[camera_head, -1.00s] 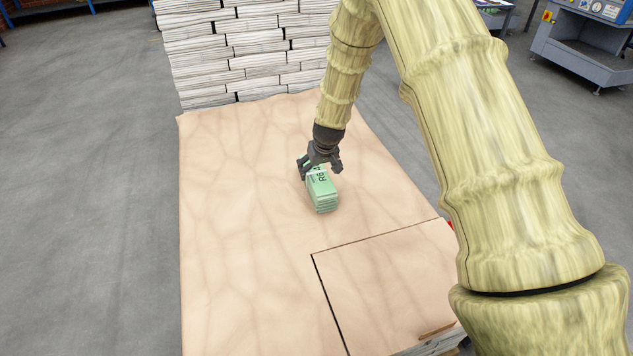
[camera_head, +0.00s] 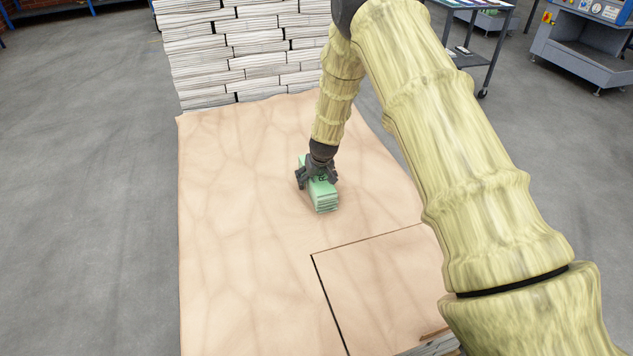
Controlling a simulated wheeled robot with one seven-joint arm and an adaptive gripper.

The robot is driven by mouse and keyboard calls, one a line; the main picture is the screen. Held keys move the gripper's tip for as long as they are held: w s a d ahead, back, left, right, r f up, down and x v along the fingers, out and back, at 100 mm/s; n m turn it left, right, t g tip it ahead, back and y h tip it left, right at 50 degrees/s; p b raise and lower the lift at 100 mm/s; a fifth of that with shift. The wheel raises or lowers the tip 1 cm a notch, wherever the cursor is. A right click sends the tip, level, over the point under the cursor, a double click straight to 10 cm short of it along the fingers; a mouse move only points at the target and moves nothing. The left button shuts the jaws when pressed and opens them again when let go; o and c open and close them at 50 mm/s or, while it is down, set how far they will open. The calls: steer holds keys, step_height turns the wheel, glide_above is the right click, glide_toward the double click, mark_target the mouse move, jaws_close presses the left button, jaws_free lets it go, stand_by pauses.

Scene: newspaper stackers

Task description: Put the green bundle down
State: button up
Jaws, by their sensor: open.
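The green bundle (camera_head: 326,200) lies on the tan sheet (camera_head: 240,220) near the middle of the covered surface. Its layered front end and part of its dark lettering show. My gripper (camera_head: 317,181) is open, its fingers spread around the upper part of the bundle.
A tall stack of white newspaper bundles (camera_head: 240,50) stands at the back edge of the sheet. A separate tan panel (camera_head: 385,290) with a dark seam lies at the front right. The sheet's left side is clear. A grey cart (camera_head: 480,40) stands at the back right.

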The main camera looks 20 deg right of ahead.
steer(key=shift+c, duration=0.2)
steer(key=c, duration=1.7)
steer(key=shift+r, duration=0.1)
jaws_close()
steer(key=shift+r, duration=0.1)
